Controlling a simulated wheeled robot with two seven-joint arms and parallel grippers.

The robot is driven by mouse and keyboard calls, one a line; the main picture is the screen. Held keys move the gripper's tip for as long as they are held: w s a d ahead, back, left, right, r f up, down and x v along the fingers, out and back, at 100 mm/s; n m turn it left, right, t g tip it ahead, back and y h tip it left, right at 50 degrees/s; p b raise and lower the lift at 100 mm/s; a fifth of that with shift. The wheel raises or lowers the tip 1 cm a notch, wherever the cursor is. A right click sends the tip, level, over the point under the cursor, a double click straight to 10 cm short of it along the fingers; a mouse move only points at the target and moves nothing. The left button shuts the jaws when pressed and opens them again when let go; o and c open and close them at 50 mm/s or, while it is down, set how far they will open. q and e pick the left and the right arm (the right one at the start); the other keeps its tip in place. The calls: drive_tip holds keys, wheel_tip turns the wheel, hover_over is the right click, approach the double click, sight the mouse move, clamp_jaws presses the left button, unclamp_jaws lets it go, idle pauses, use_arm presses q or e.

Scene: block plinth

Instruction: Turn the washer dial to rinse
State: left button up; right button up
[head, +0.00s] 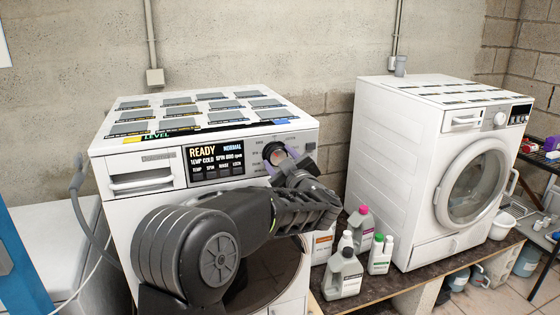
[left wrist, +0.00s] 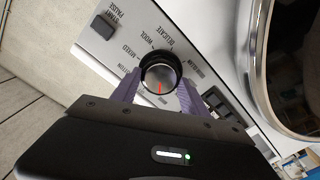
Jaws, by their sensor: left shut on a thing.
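The washer dial (head: 273,151) is a round dark knob on the front panel of the left white washer (head: 115,205). In the left wrist view the dial (left wrist: 160,69) has a red mark pointing toward the bottom of the picture. Labels around it include MIXED, WOOL and DELICATE; others are blurred or partly hidden, and I cannot clearly read rinse. My left gripper (head: 281,156) is shut on the dial, with a purple finger on each side of it in the left wrist view (left wrist: 159,78). My right gripper is not in view.
The washer display (head: 216,162) reads READY and NORMAL. A START/PAUSE button (left wrist: 103,27) sits near the dial. Several bottles (head: 343,273) stand on the shelf beside the washer. A second washer (head: 390,165) stands at the right. My left arm covers part of the round door.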

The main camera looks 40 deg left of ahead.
use_arm(q)
drive_tip(key=o, duration=1.4)
drive_tip(key=shift+c, duration=0.2)
drive_tip(key=b+v, duration=0.1)
drive_tip(key=v, duration=0.7)
drive_tip(key=shift+b, duration=0.3)
drive_tip(key=shift+w, duration=0.1)
